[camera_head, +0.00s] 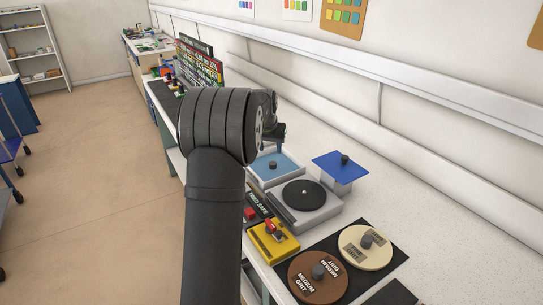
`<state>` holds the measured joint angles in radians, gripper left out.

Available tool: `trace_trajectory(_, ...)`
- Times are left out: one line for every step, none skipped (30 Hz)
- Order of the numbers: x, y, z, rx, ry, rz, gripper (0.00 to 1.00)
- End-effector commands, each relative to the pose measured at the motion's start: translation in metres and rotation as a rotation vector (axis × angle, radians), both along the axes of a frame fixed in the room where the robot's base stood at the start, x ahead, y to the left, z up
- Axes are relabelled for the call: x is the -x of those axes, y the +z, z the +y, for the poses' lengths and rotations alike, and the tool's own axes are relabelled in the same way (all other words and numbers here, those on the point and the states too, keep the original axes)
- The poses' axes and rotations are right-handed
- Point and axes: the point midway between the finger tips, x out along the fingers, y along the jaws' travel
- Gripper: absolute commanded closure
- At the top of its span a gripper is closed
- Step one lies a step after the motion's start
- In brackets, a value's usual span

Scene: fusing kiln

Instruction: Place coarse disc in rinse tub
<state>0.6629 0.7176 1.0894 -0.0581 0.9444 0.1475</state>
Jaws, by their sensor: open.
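A pale blue tub with a light rim (286,179), which looks like the rinse tub, stands beyond the grey turntable machine. A small dark knob (273,165) shows inside it; I cannot tell whether it belongs to the coarse disc. No disc with a readable coarse label shows. The grey machine carries a black round plate (303,193). My gripper (277,132) is above the far side of the tub, mostly hidden behind my dark wrist. It is open, and nothing shows held in it.
A brown medium grit disc (305,282) and a cream disc (365,252) lie on a black mat (390,266). A yellow box with a red switch (275,243) stands at the bench's front edge.

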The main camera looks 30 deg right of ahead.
Motion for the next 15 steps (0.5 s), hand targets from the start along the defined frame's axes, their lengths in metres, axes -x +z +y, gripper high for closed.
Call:
trace_trajectory(0.002,0.009,0.003,0.001,0.000,-0.001,0.53)
trace_trajectory(0.003,0.013,0.004,0.000,0.000,-0.001,0.53)
trace_trajectory(0.005,0.017,0.005,0.000,0.000,-0.001,0.53)
trace_trajectory(0.005,0.020,0.006,0.000,0.000,-0.001,0.53)
trace_trajectory(0.006,0.022,0.007,-0.001,0.000,-0.001,0.53)
trace_trajectory(0.007,0.025,0.007,-0.001,0.000,-0.001,0.53)
trace_trajectory(0.008,0.026,0.008,-0.001,0.000,-0.001,0.53)
trace_trajectory(0.008,0.027,0.008,-0.001,0.000,0.000,0.53)
trace_trajectory(0.008,0.028,0.009,-0.001,0.000,0.001,0.53)
trace_trajectory(0.008,0.028,0.009,-0.001,0.000,0.001,0.53)
trace_trajectory(0.008,0.029,0.009,-0.001,0.000,0.001,0.53)
trace_trajectory(0.008,0.029,0.009,-0.001,0.000,0.001,0.53)
trace_trajectory(0.008,0.029,0.009,-0.001,0.000,0.001,0.53)
trace_trajectory(0.008,0.029,0.009,-0.001,0.000,0.001,0.53)
trace_trajectory(0.008,0.029,0.009,-0.001,0.000,0.001,0.53)
